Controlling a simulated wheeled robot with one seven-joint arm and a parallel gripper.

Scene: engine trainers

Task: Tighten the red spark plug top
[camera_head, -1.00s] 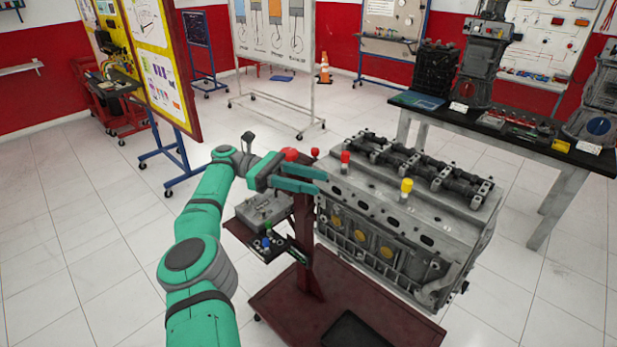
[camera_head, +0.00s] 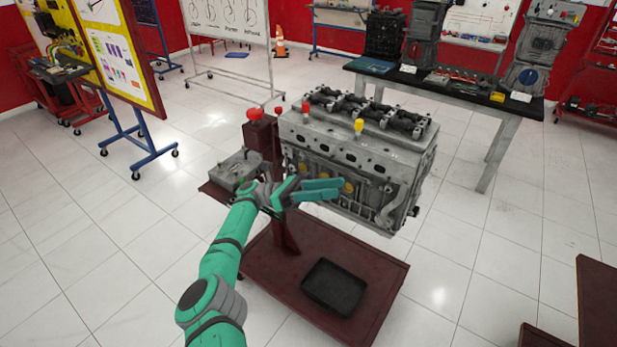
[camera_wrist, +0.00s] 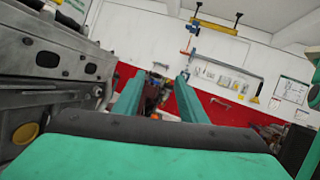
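The red spark plug top (camera_head: 305,108) stands upright on the near top edge of the grey engine block (camera_head: 300,138) in the head view. A yellow top (camera_head: 359,126) stands farther right on the same edge. My gripper (camera_head: 342,188) is in front of the block's near side, lower than the red top. Its two green fingers are apart with nothing between them. The wrist view shows the fingers (camera_wrist: 160,76) apart too, with the engine block (camera_wrist: 45,70) at the left. The red top is not visible in the wrist view.
A red knob (camera_head: 254,114) tops the stand post, with a smaller red piece (camera_head: 278,111) beside it. The dark red stand base (camera_head: 268,262) holds a black pan (camera_head: 334,288). A workbench (camera_head: 470,100) stands behind.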

